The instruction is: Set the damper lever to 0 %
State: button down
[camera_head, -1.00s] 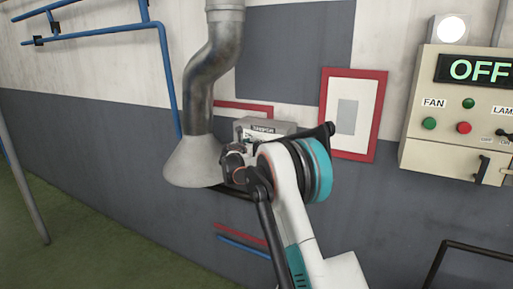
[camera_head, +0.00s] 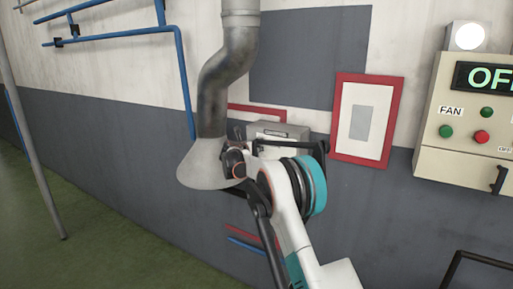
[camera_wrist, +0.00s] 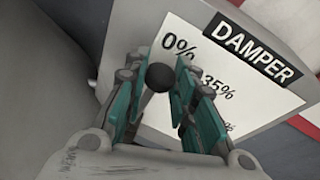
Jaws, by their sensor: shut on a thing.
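The damper box (camera_head: 290,128) is a grey box on the wall, partly hidden behind my arm in the head view. In the wrist view its white scale plate (camera_wrist: 262,103) shows 0%, 35% and a further mark that is partly covered, beside a black DAMPER label (camera_wrist: 259,53). The damper lever (camera_wrist: 160,77) has a round black knob on a grey rod. The knob is between the teal fingers of my gripper (camera_wrist: 158,80), just below the 0% mark in the picture. My gripper is shut on the lever. In the head view the lever is hidden by my gripper (camera_head: 234,160).
A metal duct with a flared hood (camera_head: 205,168) is close to the left of my gripper. A red-framed panel (camera_head: 364,120) hangs to the right. The control box (camera_head: 472,130) reads OFF at the far right. Blue pipes (camera_head: 185,85) run at upper left. Green floor is open at lower left.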

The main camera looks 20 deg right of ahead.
jog(key=shift+a, duration=0.1)
jog(key=c, duration=1.3)
grip_release()
jog(key=shift+w, duration=0.1)
jog(key=shift+a, duration=0.1)
jog(key=v, duration=1.2)
jog(key=shift+r, duration=0.1)
